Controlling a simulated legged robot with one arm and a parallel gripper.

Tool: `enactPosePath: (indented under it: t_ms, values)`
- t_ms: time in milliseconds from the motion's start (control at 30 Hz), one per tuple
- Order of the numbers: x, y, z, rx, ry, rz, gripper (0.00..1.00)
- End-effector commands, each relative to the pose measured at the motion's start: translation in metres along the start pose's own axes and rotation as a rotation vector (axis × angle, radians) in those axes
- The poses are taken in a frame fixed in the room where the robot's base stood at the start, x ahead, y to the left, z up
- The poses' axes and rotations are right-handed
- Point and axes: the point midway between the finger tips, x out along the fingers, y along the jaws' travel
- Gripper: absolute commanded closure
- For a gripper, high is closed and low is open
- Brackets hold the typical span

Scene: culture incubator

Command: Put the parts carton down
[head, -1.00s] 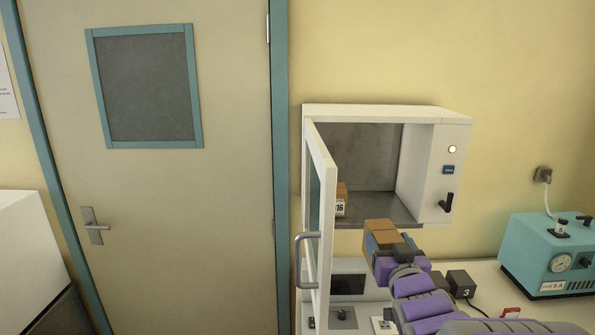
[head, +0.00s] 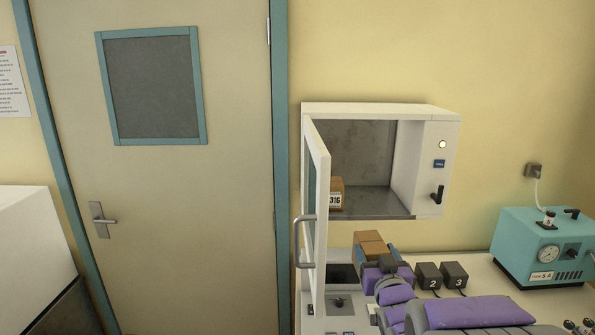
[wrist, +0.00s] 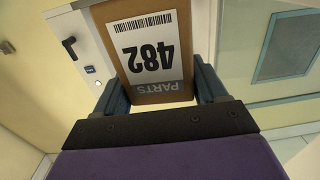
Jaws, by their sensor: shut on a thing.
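In the wrist view the carton (wrist: 158,88) shows a white label reading 482 and PARTS, upside down. The two blue fingers of my gripper (wrist: 162,84) are shut on its sides. The incubator door (head: 318,180) stands open at the left. What is directly under the held carton is hidden by my arm.
Another brown carton (head: 336,187), labelled 316, sits on the incubator floor at the left, leaving room to its right. Dark blocks 2 (head: 428,275) and 3 (head: 454,274) and a teal pump (head: 540,250) stand on the counter (head: 483,285). The open door edge is close left of the carton.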

Motion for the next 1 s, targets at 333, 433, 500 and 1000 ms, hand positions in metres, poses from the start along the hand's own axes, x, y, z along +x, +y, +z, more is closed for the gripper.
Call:
enactPosePath:
  t_ms: [333, 433, 500, 1000]
  values:
    - [0.030, -0.019, 0.081, 0.000, -0.007, -0.007, 0.68]
    - [0.035, -0.024, 0.107, 0.001, -0.009, -0.003, 0.68]
    - [0.038, -0.028, 0.122, 0.000, -0.004, 0.000, 0.68]
    - [0.040, -0.040, 0.193, 0.001, 0.000, 0.019, 0.68]
